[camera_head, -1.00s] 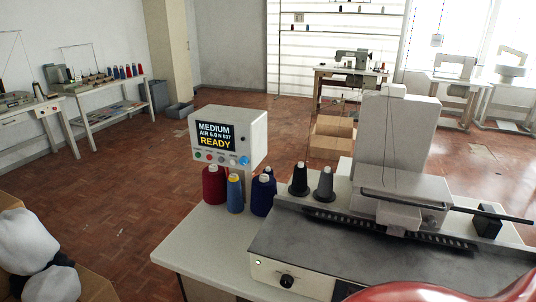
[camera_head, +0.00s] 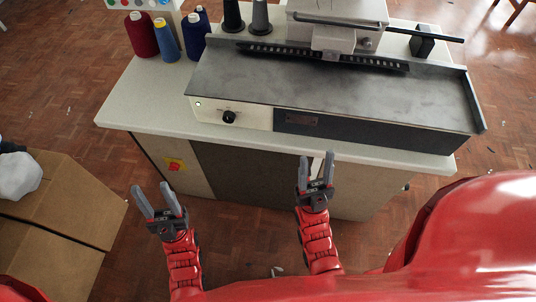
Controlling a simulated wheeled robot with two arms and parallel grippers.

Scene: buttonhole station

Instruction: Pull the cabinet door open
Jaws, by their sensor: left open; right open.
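The cabinet (camera_head: 360,190) is under the sewing station's worktop, with its front facing me. Its front has a dark panel (camera_head: 240,175) in the middle and lighter panels on either side; I cannot tell which is the door, and it all looks closed. My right gripper (camera_head: 316,158) is open and empty, its fingers pointing at the cabinet front just below the worktop edge. A small pale strip shows behind its fingers, perhaps a handle. My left gripper (camera_head: 152,190) is open and empty, to the left near the cabinet's left end. Contact cannot be seen for either gripper.
The worktop (camera_head: 135,105) overhangs the cabinet and carries a buttonhole machine (camera_head: 340,90) and thread cones (camera_head: 165,40). A red switch on a yellow plate (camera_head: 175,164) is on the cabinet's left part. A cardboard box (camera_head: 75,205) stands on the floor at left.

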